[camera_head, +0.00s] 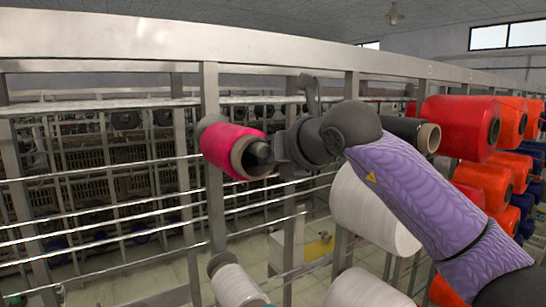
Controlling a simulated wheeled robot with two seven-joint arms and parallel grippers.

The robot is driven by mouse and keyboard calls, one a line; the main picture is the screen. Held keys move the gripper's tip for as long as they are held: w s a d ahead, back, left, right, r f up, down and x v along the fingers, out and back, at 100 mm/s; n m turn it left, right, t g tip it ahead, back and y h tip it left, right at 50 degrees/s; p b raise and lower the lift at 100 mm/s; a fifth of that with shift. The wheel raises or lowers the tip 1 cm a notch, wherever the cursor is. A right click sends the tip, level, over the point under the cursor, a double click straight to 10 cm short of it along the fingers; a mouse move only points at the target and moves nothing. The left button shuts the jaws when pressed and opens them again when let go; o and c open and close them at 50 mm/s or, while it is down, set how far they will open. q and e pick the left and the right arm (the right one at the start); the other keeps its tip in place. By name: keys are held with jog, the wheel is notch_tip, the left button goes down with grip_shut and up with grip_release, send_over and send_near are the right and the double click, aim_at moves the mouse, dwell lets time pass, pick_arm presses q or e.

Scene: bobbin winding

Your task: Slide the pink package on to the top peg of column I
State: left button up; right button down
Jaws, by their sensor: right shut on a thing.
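The pink package (224,146) is a bobbin of pink yarn on a brown tube, in the head view left of centre. It lies roughly level at the upper part of a grey metal column (211,92). A round grey end piece shows at its far left end. My right gripper (272,156) is at the tube's near right end, shut on the pink package; its fingertips are mostly hidden. The peg is hidden by the package, so I cannot tell how far it is on. My left gripper is not in view.
A white bobbin (240,287) sits lower on the same column. A large white bobbin (370,212) is behind my right arm. Red bobbins (458,125) and orange ones fill the right side. Horizontal metal rails (110,204) cross the left.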

jog(key=c, duration=0.7)
grip_release()
jog(key=shift+o, duration=1)
jog(key=shift+w+d, duration=0.1)
jog(key=shift+d, duration=0.05)
jog(key=b+v, duration=0.5)
jog(key=v, duration=0.4)
jog(key=shift+s+d+b, duration=0.3)
jog(key=shift+b, duration=0.1)
